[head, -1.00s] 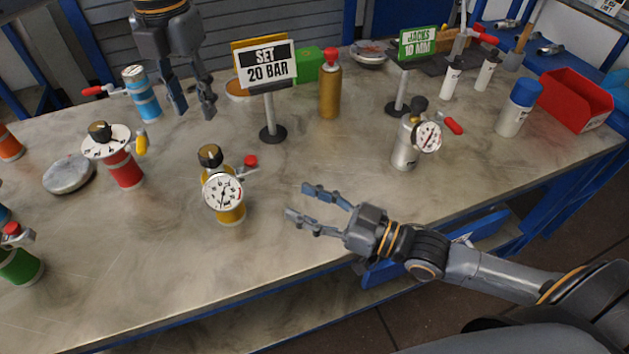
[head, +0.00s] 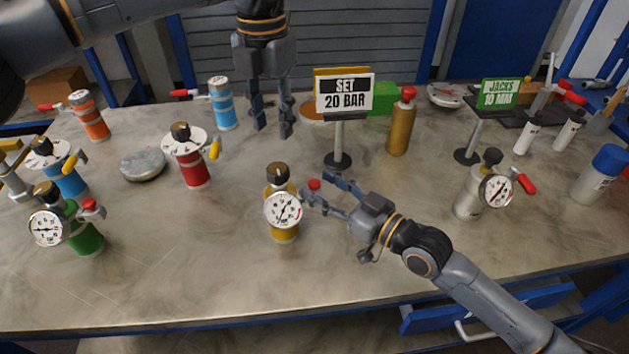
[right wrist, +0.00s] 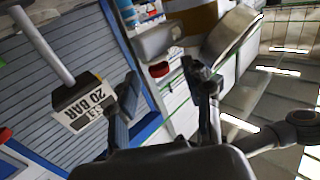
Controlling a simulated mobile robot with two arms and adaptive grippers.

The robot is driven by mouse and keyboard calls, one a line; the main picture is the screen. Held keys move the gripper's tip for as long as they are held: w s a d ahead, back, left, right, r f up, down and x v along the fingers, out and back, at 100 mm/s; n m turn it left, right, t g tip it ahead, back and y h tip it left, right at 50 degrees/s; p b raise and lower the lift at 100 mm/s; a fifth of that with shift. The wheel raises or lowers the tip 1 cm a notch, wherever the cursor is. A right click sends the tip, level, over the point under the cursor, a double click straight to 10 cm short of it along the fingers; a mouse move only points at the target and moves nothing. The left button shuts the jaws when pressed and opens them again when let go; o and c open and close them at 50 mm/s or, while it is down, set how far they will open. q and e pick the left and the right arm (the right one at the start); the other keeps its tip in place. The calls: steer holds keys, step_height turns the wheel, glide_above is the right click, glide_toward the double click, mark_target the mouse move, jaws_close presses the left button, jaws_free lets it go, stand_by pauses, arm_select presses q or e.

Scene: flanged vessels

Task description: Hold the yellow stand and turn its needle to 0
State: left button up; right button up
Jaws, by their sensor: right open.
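The yellow stand (head: 285,233) stands upright at the middle of the bench. It has a black knob (head: 277,173) on top, a white gauge (head: 283,210) facing me and a red-capped side valve (head: 314,184). The gauge needle lies on a slant; its reading is too small to tell. My right gripper (head: 318,190) is open just right of the stand, its fingers by the side valve. In the right wrist view the yellow body (right wrist: 193,18) shows beyond the open fingers (right wrist: 165,92). My left gripper (head: 272,132) is open and empty, above and behind the knob.
The SET 20 BAR sign (head: 344,95) stands close behind my right gripper. A red stand (head: 190,168) and a green stand (head: 85,236) are to the left, a silver gauged stand (head: 468,195) to the right. The bench front is clear.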

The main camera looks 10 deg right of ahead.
steer(key=shift+x, duration=1.35)
steer(key=shift+c, duration=0.4)
jaws_close()
